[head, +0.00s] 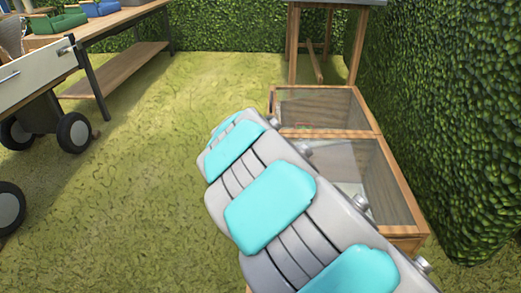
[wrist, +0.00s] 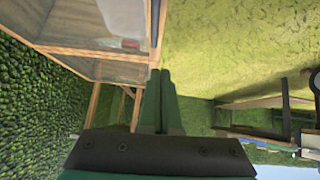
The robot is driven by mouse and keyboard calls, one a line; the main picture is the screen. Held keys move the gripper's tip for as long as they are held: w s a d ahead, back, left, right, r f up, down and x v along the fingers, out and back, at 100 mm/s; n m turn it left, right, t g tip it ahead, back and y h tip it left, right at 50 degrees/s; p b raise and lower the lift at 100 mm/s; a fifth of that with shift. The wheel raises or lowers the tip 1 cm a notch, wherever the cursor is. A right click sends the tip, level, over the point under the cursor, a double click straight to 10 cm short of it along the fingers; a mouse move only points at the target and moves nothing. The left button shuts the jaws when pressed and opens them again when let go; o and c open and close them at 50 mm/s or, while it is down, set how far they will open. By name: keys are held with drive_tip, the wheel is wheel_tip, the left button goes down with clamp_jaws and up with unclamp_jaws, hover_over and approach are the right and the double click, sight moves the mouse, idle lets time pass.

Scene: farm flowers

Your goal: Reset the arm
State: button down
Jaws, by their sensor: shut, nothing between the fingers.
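In the wrist view, my gripper (wrist: 160,74) has its two dark green fingers together, with nothing between them. It points out over the grass beside the wooden frame box. In the head view, my grey and turquoise arm (head: 268,205) stretches from the lower right up to the middle. It hides part of the box behind it. The fingers cannot be made out in the head view.
The glass-topped wooden frame box (head: 400,195) stands right of my arm, near a tall hedge (head: 455,110). A wheeled cart (head: 40,75) and a workbench (head: 120,70) with green and blue crates are at the left. Grass (head: 150,190) between them is open.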

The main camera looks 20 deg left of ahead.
drive_tip(key=shift+v, duration=2.15)
drive_tip(key=s+d+r+m+g+h+p, duration=0.1)
drive_tip(key=s+d+r, duration=0.15)
drive_tip(key=d, duration=0.65)
drive_tip(key=s+d+r+m+g+h+p, duration=0.1)
drive_tip(key=s+d+r+m+g+h, duration=0.15)
drive_tip(key=d, duration=0.75)
drive_tip(key=s+d+r+h+p, duration=0.1)
drive_tip(key=s+d+r+p, duration=0.15)
drive_tip(key=d, duration=0.65)
drive_tip(key=s+d+m+g+p, duration=0.1)
drive_tip(key=s+d+g, duration=0.2)
drive_tip(key=s+d, duration=0.8)
drive_tip(key=s+g+y+p, duration=0.2)
drive_tip(key=s+g, duration=0.2)
drive_tip(key=s, duration=1.7)
drive_tip(key=shift+s+d+n, duration=0.25)
drive_tip(key=shift+s+n, duration=0.05)
drive_tip(key=shift+n, duration=0.15)
drive_tip(key=shift+r+y, duration=0.1)
drive_tip(key=shift+y, duration=0.15)
